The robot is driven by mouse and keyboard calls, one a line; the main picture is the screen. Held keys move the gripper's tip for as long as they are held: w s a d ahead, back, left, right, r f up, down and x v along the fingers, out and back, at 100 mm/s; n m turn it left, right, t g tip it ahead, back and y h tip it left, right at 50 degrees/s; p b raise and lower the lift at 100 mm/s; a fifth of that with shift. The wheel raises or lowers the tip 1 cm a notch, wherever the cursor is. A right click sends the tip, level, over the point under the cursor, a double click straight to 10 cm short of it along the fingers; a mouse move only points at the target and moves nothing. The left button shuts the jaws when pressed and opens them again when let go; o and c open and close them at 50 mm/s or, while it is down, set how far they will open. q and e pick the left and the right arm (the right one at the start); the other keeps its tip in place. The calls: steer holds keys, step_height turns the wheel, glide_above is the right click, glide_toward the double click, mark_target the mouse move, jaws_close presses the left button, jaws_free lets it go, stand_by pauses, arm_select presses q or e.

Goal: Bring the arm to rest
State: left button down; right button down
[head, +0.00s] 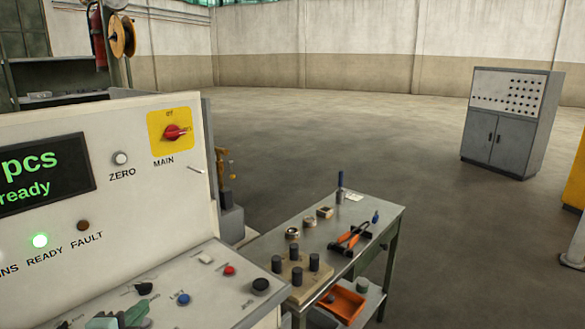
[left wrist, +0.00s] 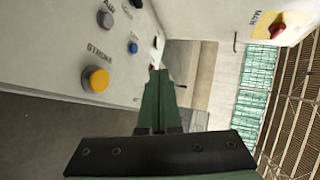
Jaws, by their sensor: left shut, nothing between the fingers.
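My left gripper (head: 122,316) shows at the bottom left of the head view, partly cut off by the lower edge, over the sloped desk of the control panel (head: 205,275). In the left wrist view its green fingers (left wrist: 157,78) are together, with nothing visible between them. They point along the panel face, near its buttons; whether they touch it I cannot tell. The wrist view also shows a yellow button (left wrist: 96,79) to the left of the fingers. My right gripper is in neither view.
A grey cabinet (head: 508,120) stands far right. The floor between is open.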

arm_select(q)
steer(key=s+d+f+n+g+h, duration=0.1)
steer(key=s+d+f+n+g, duration=0.35)
steer(key=s+f, duration=0.75)
steer(key=s+d+f+n+g, duration=0.2)
steer(key=s+f+n+g, duration=0.4)
steer(key=s+f+n, duration=0.55)
steer(key=w+d+f+m+t+h, duration=0.1)
steer(key=w+d+f+t+h, duration=0.1)
steer(key=d+f+t, duration=0.2)
step_height(320, 180, down, 5)
steer(key=shift+w+r+t, duration=0.1)
steer(key=shift+w+t, duration=0.3)
steer(key=shift+t, duration=0.55)
